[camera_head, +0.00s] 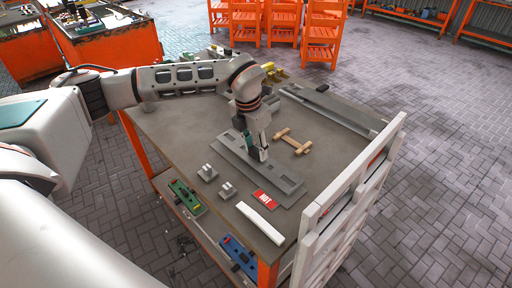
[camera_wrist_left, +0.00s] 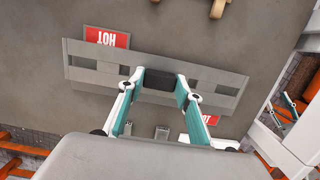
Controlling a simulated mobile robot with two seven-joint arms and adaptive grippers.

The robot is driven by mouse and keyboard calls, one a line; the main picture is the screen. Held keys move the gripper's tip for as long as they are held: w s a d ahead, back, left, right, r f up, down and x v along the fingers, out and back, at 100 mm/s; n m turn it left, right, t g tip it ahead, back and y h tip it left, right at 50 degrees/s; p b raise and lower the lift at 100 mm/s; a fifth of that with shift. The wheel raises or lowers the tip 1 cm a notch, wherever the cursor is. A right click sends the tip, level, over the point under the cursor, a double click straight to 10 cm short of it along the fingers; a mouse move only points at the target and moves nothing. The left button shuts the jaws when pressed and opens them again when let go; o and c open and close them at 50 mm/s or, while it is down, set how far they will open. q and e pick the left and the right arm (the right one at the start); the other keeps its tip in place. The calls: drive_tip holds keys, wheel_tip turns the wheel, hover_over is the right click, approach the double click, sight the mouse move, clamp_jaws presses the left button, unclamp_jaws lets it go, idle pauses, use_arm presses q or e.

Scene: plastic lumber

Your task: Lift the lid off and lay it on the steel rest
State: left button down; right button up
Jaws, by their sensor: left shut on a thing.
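My left gripper (camera_head: 262,155) points down over the table and is shut on a dark block (camera_wrist_left: 159,80), which looks like the lid's handle. Below it is a long grey slotted steel plate (camera_wrist_left: 210,80), also in the head view (camera_head: 282,183). I cannot tell where lid and steel rest divide, or whether they touch. Teal-and-white parts that look like my right gripper (camera_wrist_left: 289,105) show small at the wrist view's right edge. Its jaws are unclear.
A red HOT sign (camera_head: 264,197) and a white bar (camera_head: 260,220) lie near the front edge. Small metal blocks (camera_head: 207,172) stand left of the plate. A wooden piece (camera_head: 292,141) lies to its right. A white slatted panel (camera_head: 350,195) rises along the table's right side.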

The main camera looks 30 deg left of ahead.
use_arm(q)
drive_tip(key=shift+f, duration=0.2)
idle(0.3)
drive_tip(key=shift+f, duration=0.25)
idle(0.6)
drive_tip(key=c, duration=1.3)
unclamp_jaws()
drive_tip(key=o, duration=0.4)
drive_tip(key=shift+r, duration=0.1)
